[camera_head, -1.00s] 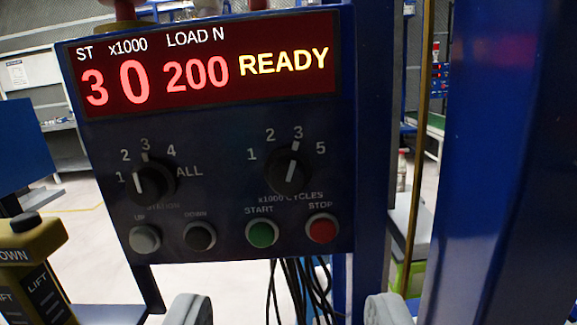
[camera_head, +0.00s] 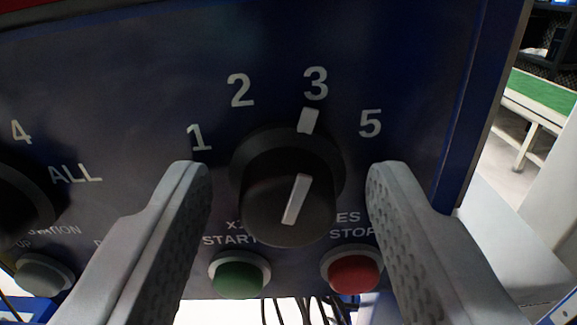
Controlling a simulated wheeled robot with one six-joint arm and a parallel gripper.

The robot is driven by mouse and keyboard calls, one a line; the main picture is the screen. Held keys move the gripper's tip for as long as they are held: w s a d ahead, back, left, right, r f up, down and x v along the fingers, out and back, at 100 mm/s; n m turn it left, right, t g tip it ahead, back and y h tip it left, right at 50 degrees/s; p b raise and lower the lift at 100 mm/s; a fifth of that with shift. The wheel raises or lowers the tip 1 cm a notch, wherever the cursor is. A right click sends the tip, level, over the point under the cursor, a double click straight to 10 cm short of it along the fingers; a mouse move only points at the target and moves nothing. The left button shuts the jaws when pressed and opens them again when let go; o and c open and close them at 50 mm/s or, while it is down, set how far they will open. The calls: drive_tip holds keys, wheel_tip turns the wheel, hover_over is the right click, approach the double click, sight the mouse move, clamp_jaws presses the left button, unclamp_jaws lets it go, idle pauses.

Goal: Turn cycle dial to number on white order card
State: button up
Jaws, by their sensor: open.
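The cycle dial (camera_head: 268,205) is a black knob with a white pointer line, on a dark blue panel (camera_head: 120,85). Its numbers 1, 2, 3 and 5 are printed in an arc above it. A white mark at its upper edge and the pointer line both lean toward 3. My gripper (camera_head: 288,172) is open, with one grey finger on each side of the dial and a visible gap to the knob on both sides. I cannot tell whether the fingertips are level with the knob in depth. No white order card shows in this view.
Just below the dial are the green START button (camera_head: 239,276) and the red STOP button (camera_head: 352,271), close to the fingers. The station dial (camera_head: 20,203) is cut off at the left edge. Cables hang below the panel. A green-topped table (camera_head: 545,95) stands beyond, right.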

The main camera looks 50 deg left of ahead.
drive_tip(key=c, duration=1)
drive_tip(key=n, duration=0.3)
drive_tip(key=shift+n, duration=2.4)
drive_tip(key=o, duration=1)
